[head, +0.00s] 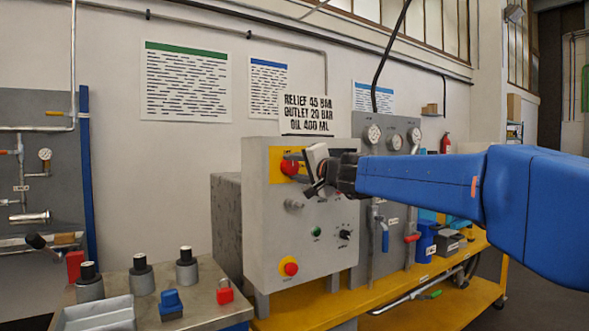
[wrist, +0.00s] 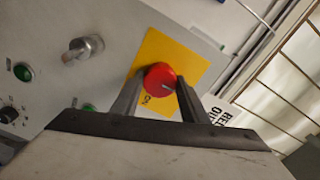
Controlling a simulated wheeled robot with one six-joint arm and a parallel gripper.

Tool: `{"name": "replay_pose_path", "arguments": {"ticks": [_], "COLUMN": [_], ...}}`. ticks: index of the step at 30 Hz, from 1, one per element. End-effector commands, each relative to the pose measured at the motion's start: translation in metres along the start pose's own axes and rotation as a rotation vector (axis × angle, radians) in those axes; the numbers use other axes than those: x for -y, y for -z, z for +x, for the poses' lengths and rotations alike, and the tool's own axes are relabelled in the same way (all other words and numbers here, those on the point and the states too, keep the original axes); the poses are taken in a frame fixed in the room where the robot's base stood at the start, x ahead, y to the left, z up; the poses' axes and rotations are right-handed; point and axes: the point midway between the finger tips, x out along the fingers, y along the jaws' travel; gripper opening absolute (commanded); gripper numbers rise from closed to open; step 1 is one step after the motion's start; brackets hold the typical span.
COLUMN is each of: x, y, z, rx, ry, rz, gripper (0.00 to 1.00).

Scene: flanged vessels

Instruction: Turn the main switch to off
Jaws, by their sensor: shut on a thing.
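The main switch is a red round knob (wrist: 160,77) on a yellow plate (wrist: 192,59), at the upper part of the grey control box. In the head view the red knob (head: 289,167) shows just left of my gripper (head: 306,172). In the wrist view my gripper (wrist: 158,88) has one dark finger on each side of the knob, shut on it. A pale line shows on the knob. Lettering that looks like ON is on the plate near the left finger. The other plate lettering is hidden or too small to read.
The grey box (head: 259,226) also carries a metal fitting (head: 294,204), a green button (head: 317,231), a black knob (head: 345,234) and a red button on yellow (head: 289,268). A lettered sign (head: 307,114) stands above it. A bench with black-topped cylinders (head: 141,275) is at lower left.

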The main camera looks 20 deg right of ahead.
Motion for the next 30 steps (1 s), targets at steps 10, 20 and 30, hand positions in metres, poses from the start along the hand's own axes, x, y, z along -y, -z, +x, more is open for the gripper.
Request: {"name": "replay_pose_path", "arguments": {"ticks": [10,20,30], "x": [-0.002,-0.001,0.000], "y": [-0.001,-0.001,0.001], "z": [0.000,0.000,-0.015], "rx": [0.002,0.001,-0.001], "ry": [-0.003,-0.002,0.000], "rz": [-0.008,-0.007,-0.007], "gripper": [0.18,0.59,0.59]}}
